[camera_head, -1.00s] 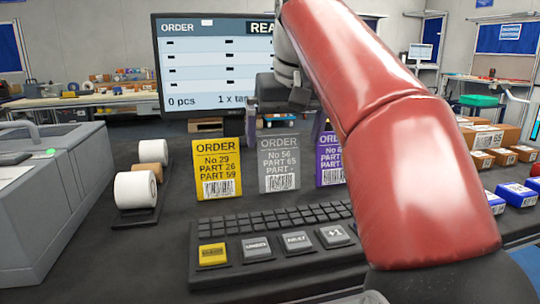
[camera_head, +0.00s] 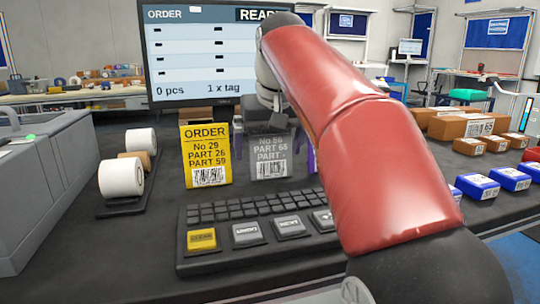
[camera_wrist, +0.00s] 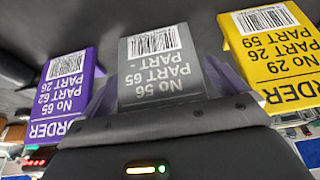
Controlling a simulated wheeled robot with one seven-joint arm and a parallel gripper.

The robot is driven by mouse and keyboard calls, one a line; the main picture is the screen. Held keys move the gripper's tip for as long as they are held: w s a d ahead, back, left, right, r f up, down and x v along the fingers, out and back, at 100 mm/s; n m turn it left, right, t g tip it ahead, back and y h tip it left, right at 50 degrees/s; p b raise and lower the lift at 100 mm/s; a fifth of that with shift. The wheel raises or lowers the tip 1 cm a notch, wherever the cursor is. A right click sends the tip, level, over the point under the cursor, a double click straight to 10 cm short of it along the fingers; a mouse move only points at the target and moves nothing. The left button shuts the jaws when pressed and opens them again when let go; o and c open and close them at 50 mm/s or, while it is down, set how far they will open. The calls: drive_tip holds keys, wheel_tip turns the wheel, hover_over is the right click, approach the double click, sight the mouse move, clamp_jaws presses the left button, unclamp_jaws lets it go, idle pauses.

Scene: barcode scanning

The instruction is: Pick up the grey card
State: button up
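The grey card (camera_head: 268,166), marked ORDER No 56, stands upright between the yellow card and the purple card. In the head view my gripper (camera_head: 270,140) is over its top, which hides the ORDER heading. In the wrist view the grey card (camera_wrist: 158,75) shows upside down in the middle. A purple finger is visible on each side of it, apart from each other, so my gripper is open around the card's upper part. I cannot tell whether either finger touches it.
The yellow card (camera_head: 206,158) stands close on the left. The purple card (camera_wrist: 68,85) shows in the wrist view; my arm mostly hides it in the head view. A keypad (camera_head: 255,225) lies in front. White rolls (camera_head: 122,178) stand left, blue boxes (camera_head: 478,187) right.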

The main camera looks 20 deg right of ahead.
drive_tip(key=c, duration=0.9)
drive_tip(key=shift+r, duration=0.1)
